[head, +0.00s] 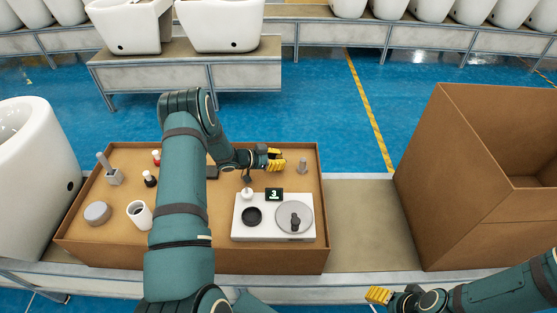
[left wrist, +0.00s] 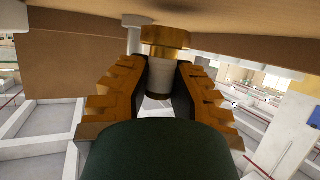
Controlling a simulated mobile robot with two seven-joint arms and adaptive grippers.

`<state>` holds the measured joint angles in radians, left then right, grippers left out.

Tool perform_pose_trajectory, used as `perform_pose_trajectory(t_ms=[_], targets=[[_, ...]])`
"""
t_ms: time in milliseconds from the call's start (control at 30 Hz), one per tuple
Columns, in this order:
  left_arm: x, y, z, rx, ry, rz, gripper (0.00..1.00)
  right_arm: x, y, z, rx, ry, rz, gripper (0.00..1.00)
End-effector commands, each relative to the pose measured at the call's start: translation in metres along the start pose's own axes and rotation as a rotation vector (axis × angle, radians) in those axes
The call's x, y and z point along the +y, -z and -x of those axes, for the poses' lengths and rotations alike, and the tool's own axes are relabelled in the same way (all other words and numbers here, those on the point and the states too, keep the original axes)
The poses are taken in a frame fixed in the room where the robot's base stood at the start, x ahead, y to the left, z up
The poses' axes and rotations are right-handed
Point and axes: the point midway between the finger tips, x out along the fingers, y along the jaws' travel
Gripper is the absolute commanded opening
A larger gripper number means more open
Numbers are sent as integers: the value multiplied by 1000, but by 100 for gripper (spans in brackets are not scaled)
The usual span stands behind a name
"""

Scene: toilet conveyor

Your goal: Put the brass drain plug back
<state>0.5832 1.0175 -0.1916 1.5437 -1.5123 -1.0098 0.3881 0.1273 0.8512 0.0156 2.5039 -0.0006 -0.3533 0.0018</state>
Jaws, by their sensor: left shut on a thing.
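My left gripper (head: 274,160) is over the back right part of the cardboard tray. In the left wrist view it (left wrist: 160,85) is shut on a brass-headed piece with a pale cylindrical body, which looks like the brass drain plug (left wrist: 166,38). The pale body is between the fingers and the brass head sticks out beyond them. In the head view I cannot make out the plug at the fingers. A white box (head: 240,232) with a black round ring (head: 251,215) stands in front of this gripper. My right gripper (head: 378,295) is low at the front; its opening is unclear.
The tray (head: 120,252) also holds a grey peg (head: 303,166), a grey puck (head: 97,213), a white cup (head: 139,215), small bottles (head: 150,179) and a square-based post (head: 115,176). A small display (head: 274,195) reads 3. A large carton (head: 445,180) stands right; bench between is bare.

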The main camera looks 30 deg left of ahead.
Motion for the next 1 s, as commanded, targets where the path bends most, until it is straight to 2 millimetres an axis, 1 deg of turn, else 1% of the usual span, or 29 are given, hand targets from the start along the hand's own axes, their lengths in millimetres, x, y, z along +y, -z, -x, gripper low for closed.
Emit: perform_pose_trajectory(t_ms=[433,533,567,600,633,900,1000], targets=[[1,-14,-5,-2,-1,2,0,4,1,-11,5,0,1,64],[2,-15,-6,-4,-2,3,0,4,1,-11,5,0,1,64],[2,-16,-6,-5,-2,4,26,4,1,-11,5,0,1,64],[2,-16,-6,-6,-3,5,40,4,1,-11,5,0,1,64],[2,-16,-6,-6,-3,5,42,4,1,-11,5,0,1,64],[3,-18,-5,-8,-3,6,42,4,1,-11,5,0,1,64],[3,-15,-4,-9,-3,7,42,3,1,-8,4,0,0,64]])
